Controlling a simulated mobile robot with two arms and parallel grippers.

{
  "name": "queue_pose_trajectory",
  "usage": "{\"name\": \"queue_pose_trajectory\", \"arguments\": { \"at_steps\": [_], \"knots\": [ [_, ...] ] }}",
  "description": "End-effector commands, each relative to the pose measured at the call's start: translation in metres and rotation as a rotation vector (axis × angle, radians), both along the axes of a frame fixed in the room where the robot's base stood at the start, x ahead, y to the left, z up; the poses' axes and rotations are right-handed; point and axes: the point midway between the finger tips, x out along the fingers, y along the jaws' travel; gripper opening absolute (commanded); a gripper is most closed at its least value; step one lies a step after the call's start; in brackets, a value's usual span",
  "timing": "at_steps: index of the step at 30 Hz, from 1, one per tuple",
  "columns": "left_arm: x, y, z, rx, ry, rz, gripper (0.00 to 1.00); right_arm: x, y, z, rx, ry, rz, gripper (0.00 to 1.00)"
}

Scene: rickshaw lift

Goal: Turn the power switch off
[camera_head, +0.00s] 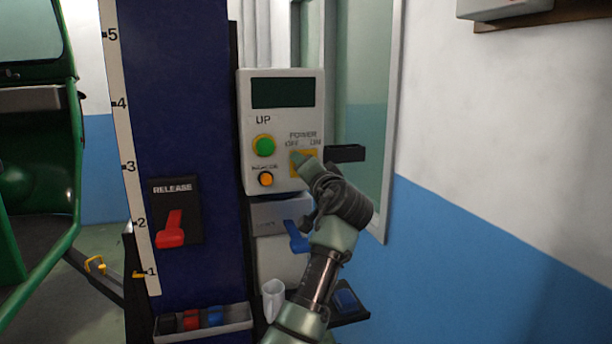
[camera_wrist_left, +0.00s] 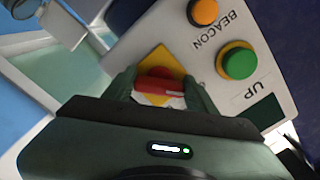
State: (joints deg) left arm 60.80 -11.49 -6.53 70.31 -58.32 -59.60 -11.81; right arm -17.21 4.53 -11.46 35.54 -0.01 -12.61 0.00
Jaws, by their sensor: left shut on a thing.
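The power switch shows in the left wrist view as a red knob (camera_wrist_left: 160,83) on a yellow plate. In the head view its yellow plate (camera_head: 312,158) sits below the POWER, OFF and ON lettering on the grey control box (camera_head: 284,118), and my gripper covers most of it. My left gripper (camera_head: 303,161) is at the switch. In the left wrist view its two green fingers (camera_wrist_left: 160,78) are on either side of the red knob, shut on it. Which label the knob points to cannot be told. My right gripper is not in view.
A green UP button (camera_head: 263,146) and an orange BEACON button (camera_head: 265,179) are close left of the switch. A red RELEASE lever (camera_head: 171,230) is on the blue column, and a blue lever (camera_head: 297,236) is below the box. A dark block (camera_head: 345,153) juts out right of it.

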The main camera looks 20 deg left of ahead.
Motion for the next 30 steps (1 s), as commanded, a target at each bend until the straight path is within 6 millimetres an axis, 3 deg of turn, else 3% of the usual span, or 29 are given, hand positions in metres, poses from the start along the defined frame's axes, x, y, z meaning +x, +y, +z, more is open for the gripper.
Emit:
{"name": "queue_pose_trajectory", "arguments": {
  "at_steps": [18,19,21,30],
  "knots": [
    [0.0006,-0.0007,-0.0034,-0.038,-0.017,-0.001,0.16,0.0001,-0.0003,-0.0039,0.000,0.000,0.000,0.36],
    [0.0006,-0.0007,-0.0034,-0.037,-0.016,-0.001,0.65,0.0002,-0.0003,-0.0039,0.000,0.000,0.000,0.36],
    [0.0005,-0.0006,-0.0031,-0.036,-0.018,-0.001,0.78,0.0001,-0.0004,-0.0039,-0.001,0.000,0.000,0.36],
    [-0.0004,-0.0008,-0.0015,-0.034,-0.020,0.000,0.78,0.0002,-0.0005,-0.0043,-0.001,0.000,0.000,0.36]
  ]
}}
